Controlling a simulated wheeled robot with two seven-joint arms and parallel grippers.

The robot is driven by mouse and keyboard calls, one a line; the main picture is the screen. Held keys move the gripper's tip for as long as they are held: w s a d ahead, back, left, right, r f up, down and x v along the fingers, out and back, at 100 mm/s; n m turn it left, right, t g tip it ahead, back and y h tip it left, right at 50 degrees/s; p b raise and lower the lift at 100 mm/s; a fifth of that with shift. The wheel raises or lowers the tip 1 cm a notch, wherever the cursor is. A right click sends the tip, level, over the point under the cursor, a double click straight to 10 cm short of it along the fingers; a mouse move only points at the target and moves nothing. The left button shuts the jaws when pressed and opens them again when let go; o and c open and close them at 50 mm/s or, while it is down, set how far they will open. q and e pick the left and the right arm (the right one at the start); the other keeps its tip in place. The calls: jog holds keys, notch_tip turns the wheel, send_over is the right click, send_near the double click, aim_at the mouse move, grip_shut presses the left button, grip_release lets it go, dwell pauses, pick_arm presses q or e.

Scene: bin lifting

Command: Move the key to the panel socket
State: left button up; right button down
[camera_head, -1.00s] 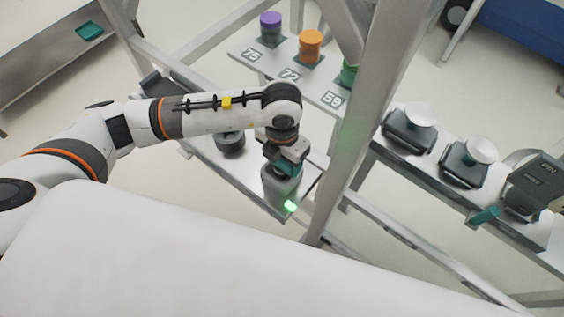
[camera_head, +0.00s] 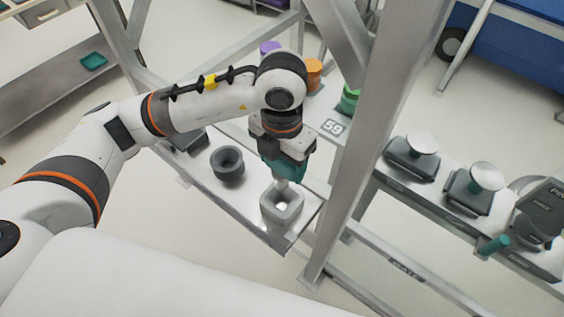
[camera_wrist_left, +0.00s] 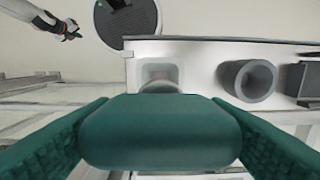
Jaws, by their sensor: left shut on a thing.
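My left gripper (camera_head: 284,166) is shut on the key, a teal block-like handle (camera_wrist_left: 158,130) with a pale shaft under it (camera_head: 281,185). In the left wrist view its teal finger pads press on both sides of the handle. Below stands a grey square holder (camera_head: 268,206) with a light opening; it also shows in the wrist view (camera_wrist_left: 145,75). The shaft points down at this opening; I cannot tell whether its tip is clear of it. I cannot clearly identify the panel socket. A small arm with teal fingertips, seemingly my right gripper (camera_wrist_left: 72,33), shows top left in the wrist view.
A dark round cup (camera_head: 227,166) stands left of the holder on the metal shelf (camera_head: 235,205). A slanted frame post (camera_head: 360,140) rises right of it. Beyond are grey bases with white discs (camera_head: 422,143), a dark keypad box (camera_head: 540,205) and a teal cylinder (camera_head: 495,245).

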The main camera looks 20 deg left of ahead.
pick_arm(q)
jog(key=shift+r, duration=0.1)
jog(key=shift+r+p, duration=1.5)
jog(key=shift+r, duration=1.4)
